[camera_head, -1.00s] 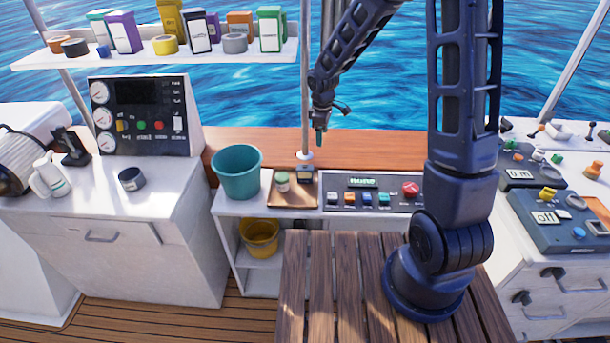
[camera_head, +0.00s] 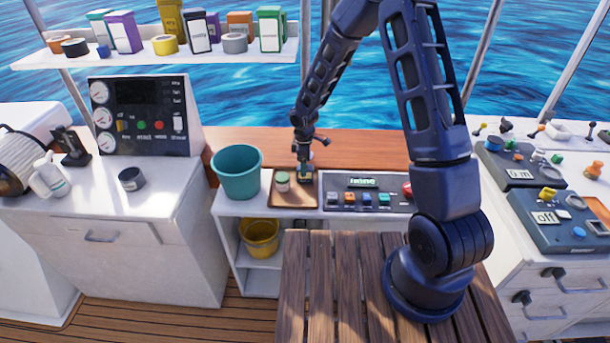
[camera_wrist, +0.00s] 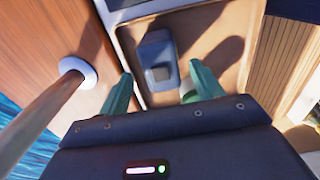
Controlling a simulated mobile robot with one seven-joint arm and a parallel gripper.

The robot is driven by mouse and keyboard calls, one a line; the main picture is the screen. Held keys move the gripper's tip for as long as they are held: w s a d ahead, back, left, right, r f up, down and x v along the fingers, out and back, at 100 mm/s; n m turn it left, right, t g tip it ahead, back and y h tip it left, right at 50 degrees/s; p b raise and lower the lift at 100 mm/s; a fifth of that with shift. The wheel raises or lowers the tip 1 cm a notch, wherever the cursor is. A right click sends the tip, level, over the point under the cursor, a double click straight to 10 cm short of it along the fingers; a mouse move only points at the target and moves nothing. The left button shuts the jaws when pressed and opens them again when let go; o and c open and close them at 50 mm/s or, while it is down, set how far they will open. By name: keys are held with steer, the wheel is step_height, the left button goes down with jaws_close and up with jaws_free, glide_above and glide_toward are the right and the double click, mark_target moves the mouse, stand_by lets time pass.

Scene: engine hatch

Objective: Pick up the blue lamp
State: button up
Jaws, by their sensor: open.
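The blue lamp (camera_wrist: 157,62) is a small dark blue block-like thing standing on a tan tray (camera_wrist: 225,22). In the wrist view it lies between and just beyond the two teal fingertips of my gripper (camera_wrist: 160,72). The fingers are open, one on each side of it, and a gap shows on both sides. In the head view my gripper (camera_head: 303,170) points down over the right part of the tray (camera_head: 290,203) and mostly covers the lamp there. A small jar with a green lid (camera_head: 282,182) stands on the tray to the left of the gripper.
A teal bucket (camera_head: 237,172) stands left of the tray. A control panel with several coloured buttons (camera_head: 365,197) is right of it. A thin metal pole (camera_wrist: 45,112) rises close beside my gripper. A yellow bucket (camera_head: 260,238) sits on the shelf below.

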steer(key=shift+s+d+f, duration=0.1)
steer(key=shift+f, duration=1.25)
steer(key=shift+d+f, duration=0.1)
steer(key=shift+f, duration=1.25)
steer(key=c, duration=1.2)
steer(key=shift+r, duration=0.15)
